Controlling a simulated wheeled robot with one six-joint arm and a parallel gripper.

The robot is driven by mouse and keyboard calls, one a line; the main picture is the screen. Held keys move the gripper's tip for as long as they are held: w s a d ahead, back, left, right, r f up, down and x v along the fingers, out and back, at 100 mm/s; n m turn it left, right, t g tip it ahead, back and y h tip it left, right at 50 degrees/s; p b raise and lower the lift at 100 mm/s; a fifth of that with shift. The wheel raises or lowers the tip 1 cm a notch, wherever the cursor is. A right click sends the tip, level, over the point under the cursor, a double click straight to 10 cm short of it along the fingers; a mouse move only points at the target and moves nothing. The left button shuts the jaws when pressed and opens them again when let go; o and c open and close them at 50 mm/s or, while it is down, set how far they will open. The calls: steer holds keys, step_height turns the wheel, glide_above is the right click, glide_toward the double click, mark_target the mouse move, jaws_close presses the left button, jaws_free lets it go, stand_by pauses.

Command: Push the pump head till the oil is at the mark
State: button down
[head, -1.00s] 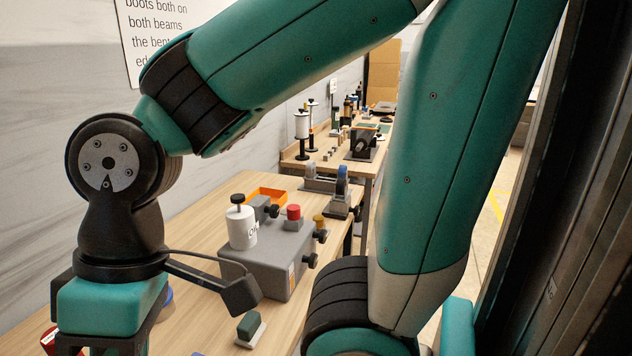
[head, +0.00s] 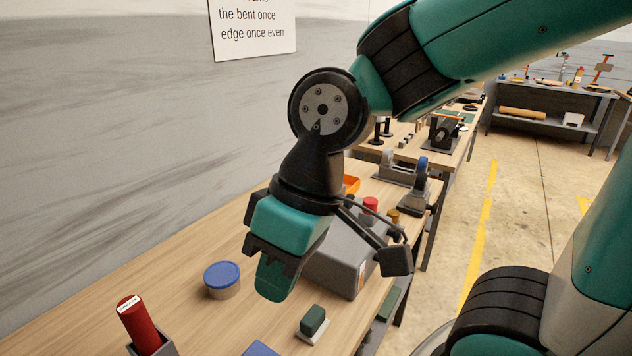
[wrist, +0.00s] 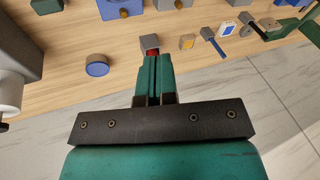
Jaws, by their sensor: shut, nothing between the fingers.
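The pump bottle shows at the left edge of the wrist view as a white cylinder (wrist: 10,92), cut off by the frame, with a black pump head (wrist: 3,126). In the head view my arm hides the bottle. It stands with a grey box (head: 340,258), which carries a red knob (head: 370,204). The oil level and the mark cannot be seen. My gripper (head: 270,292) is shut and empty, pointing down above the bench. It is well to the side of the pump head, apart from it. Its closed teal fingers also show in the wrist view (wrist: 153,72).
A blue-lidded tub (head: 222,277) stands left of my gripper. A red cylinder (head: 137,320) stands in a grey holder at the lower left. A green block on a white base (head: 313,320) lies near the front edge. Bare bench lies along the wall.

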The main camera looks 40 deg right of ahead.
steer(key=w+d+r+m+t+y+p, duration=0.1)
steer(key=w+d+r+m+t+p, duration=0.15)
steer(key=w+d, duration=0.45)
steer(key=w+d+r+m+t+p, duration=0.2)
steer(key=w+d+m+p, duration=0.1)
steer(key=w, duration=0.8)
steer(key=w+d+m+t+p, duration=0.1)
steer(key=w+d+m, duration=0.1)
steer(key=w+d, duration=0.2)
steer(key=w+d+m+t+h+p, duration=0.1)
steer(key=w+d, duration=0.3)
steer(key=d, duration=0.6)
steer(key=shift+d+r+m+t+h, duration=0.15)
steer(key=shift+d+m+t+h, duration=0.2)
steer(key=shift+m+t, duration=0.45)
step_height(320, 180, down, 9)
steer(key=b, duration=0.6)
steer(key=shift+f+b, duration=0.3)
steer(key=shift+b, duration=0.25)
